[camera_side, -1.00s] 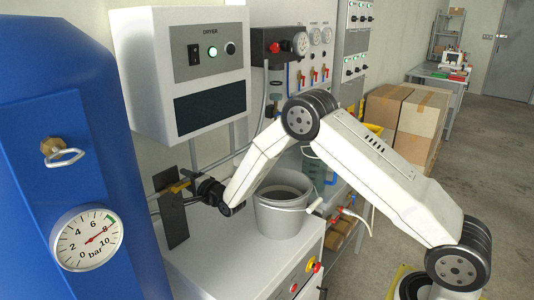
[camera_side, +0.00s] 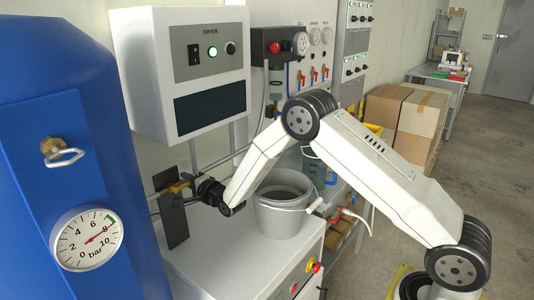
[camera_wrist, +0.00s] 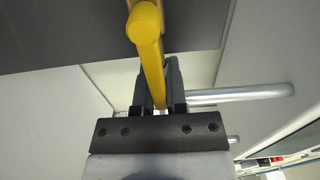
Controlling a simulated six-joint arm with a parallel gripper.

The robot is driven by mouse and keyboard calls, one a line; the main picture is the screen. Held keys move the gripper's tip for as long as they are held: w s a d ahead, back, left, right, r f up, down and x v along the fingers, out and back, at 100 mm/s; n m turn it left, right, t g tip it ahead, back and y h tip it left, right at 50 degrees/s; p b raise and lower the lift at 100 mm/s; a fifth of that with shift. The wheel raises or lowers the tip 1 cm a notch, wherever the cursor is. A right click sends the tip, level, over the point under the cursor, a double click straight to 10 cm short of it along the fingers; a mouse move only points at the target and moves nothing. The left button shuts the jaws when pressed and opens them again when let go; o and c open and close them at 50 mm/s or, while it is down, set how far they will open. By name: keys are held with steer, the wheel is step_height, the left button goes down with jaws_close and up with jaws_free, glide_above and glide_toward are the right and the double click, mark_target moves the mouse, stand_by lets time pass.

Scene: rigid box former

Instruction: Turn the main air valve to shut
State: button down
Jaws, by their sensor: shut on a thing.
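The main air valve's yellow lever (camera_wrist: 149,50) runs down the middle of the wrist view, its rounded end nearest the camera. In the side view the yellow lever (camera_side: 178,187) is a small strip beside a dark upright plate (camera_side: 173,222). My gripper (camera_wrist: 159,85) is shut on the lever, with one dark finger on each side of it. In the side view my gripper (camera_side: 193,195) is at the plate's right side. The valve body is mostly hidden behind the plate and my gripper.
A blue tank with a pressure gauge (camera_side: 87,238) stands at the left. The dryer box (camera_side: 185,70) hangs above my gripper. A grey bucket (camera_side: 283,215) stands on the white cabinet close to my wrist. A metal pipe (camera_wrist: 240,94) runs right of the lever.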

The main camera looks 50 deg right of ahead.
steer(key=shift+f, duration=0.15)
stand_by(0.8)
steer(key=shift+f+m, duration=0.25)
steer(key=shift+m, duration=0.55)
steer(key=c, duration=0.7)
jaws_free()
steer(key=shift+o, duration=0.2)
steer(key=shift+s, duration=0.2)
steer(key=s, duration=0.7)
steer(key=shift+s, duration=0.25)
